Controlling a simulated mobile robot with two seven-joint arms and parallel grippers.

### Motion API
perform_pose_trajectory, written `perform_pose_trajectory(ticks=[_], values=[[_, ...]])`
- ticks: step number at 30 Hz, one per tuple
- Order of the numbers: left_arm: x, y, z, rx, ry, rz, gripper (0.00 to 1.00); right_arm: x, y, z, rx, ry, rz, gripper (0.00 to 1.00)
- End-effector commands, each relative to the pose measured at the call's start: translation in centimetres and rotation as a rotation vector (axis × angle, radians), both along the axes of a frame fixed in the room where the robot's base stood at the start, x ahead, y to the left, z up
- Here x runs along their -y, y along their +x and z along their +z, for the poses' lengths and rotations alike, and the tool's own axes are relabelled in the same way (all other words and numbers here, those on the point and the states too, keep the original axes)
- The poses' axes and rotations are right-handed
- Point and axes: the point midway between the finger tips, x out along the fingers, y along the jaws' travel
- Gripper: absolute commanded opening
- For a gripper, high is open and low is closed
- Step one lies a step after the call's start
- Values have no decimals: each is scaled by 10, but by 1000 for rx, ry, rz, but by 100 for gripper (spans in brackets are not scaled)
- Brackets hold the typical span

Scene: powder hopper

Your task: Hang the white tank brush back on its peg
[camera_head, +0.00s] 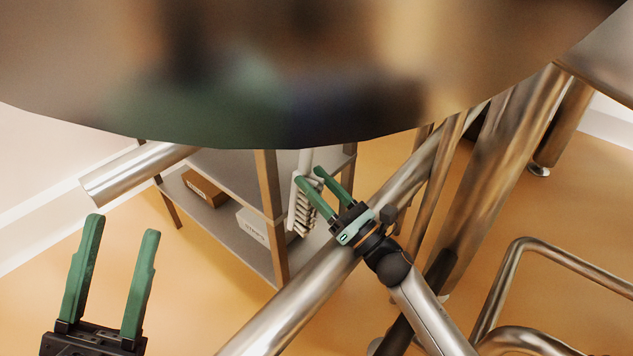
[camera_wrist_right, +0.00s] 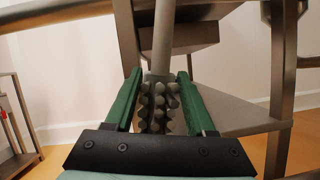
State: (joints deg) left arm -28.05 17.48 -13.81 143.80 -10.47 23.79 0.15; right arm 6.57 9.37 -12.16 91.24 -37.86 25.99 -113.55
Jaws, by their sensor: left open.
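The white tank brush (camera_head: 301,208) is upright, its pale handle above and its bristles below. It is beside the shelf unit in the head view. My right gripper (camera_head: 308,174) reaches it with its green fingers apart. In the right wrist view the brush's bumpy bristles (camera_wrist_right: 158,108) show between the two fingers (camera_wrist_right: 159,76), with a gap at the sides; whether a finger touches it is unclear. No peg can be made out; the handle's top is hidden behind the large dark shape above. My left gripper (camera_head: 120,226) is open and empty at the lower left.
A grey shelf unit (camera_head: 236,245) with brown posts holds a cardboard box (camera_head: 205,188) and a white labelled box (camera_head: 252,226). A thick metal tube (camera_head: 300,302) crosses below my right gripper. Bent metal rails (camera_head: 560,256) stand at the right. A blurred large round body fills the top.

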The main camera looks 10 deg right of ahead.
Motion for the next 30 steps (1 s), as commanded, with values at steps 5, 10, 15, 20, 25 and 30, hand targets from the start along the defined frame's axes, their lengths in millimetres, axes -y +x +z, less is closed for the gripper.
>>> perform_pose_trajectory(ticks=[5, 10, 15, 20, 25, 30], values=[[0, 0, 0, 1, 0, 0, 50, 0, 0, 0, 1, 0, 1, 75], [0, 0, 0, 2, 1, 1, 50, 0, 0, 0, 0, 0, 0, 89], [0, 0, 0, 2, 1, 1, 50, 0, 0, -1, -2, -1, 0, 89], [0, 0, 1, 2, 2, 2, 50, 4, -6, -4, -4, 0, -2, 89], [0, 0, 3, 3, 4, 3, 50, 19, -28, -15, -6, 0, -2, 89], [0, 0, 6, 6, 7, 5, 50, 37, -57, -29, -5, -1, -2, 89]])
